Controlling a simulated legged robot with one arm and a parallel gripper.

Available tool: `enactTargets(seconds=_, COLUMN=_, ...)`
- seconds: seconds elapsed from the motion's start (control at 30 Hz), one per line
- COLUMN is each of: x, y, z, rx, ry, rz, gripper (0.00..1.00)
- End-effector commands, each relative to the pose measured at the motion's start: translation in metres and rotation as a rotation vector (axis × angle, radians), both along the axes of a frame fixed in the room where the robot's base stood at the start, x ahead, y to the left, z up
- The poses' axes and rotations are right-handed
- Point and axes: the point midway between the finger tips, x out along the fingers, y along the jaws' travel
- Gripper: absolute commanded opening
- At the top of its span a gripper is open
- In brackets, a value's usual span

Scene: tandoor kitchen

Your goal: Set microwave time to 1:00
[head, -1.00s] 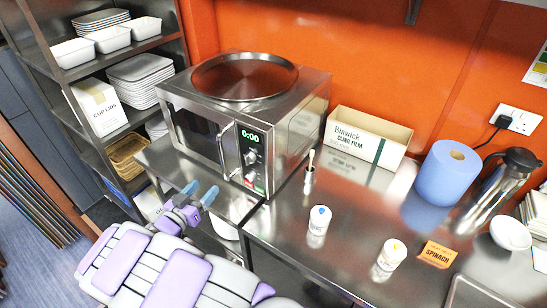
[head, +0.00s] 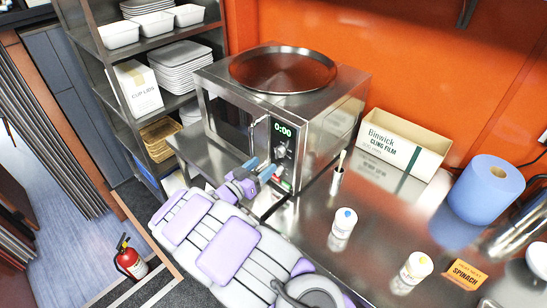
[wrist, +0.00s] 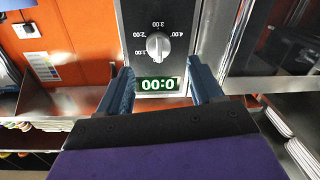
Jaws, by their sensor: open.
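The steel microwave (head: 330,112) stands on the counter with its door shut. Its green display (head: 283,129) reads 0:00. Below the display, the round dial (head: 281,150) is partly visible. The wrist view shows the panel upside down, with the silver dial (wrist: 157,45) ringed by marks from 1:00 to 4:00 and the display (wrist: 158,84) nearer my gripper. My gripper (head: 259,168) is open and empty, with blue fingers in front of the lower control panel. In the wrist view, the fingers (wrist: 160,85) flank the display, and the dial lies beyond their tips, apparently untouched.
A round steel tray (head: 283,68) lies on top of the microwave. The vertical door handle (head: 258,134) is left of the panel. A pot with a brush (head: 337,180), white bottles (head: 342,226) and a cling film box (head: 400,145) stand on the counter to the right.

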Motion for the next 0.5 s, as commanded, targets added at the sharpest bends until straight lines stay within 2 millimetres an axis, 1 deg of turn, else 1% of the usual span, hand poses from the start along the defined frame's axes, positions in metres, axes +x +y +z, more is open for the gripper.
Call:
enactTargets(seconds=0.03, x=0.007, y=-0.006, z=-0.001, rx=0.000, ry=0.000, rz=-0.002, gripper=0.66)
enactTargets(seconds=0.2, x=0.029, y=-0.022, z=-0.001, rx=0.000, ry=-0.001, rz=-0.004, gripper=0.66)
enactTargets(seconds=0.4, x=0.047, y=-0.034, z=0.000, rx=-0.003, ry=-0.001, rz=-0.002, gripper=0.66)
enactTargets(seconds=0.5, x=0.052, y=-0.037, z=0.000, rx=-0.003, ry=-0.001, rz=-0.001, gripper=0.66)
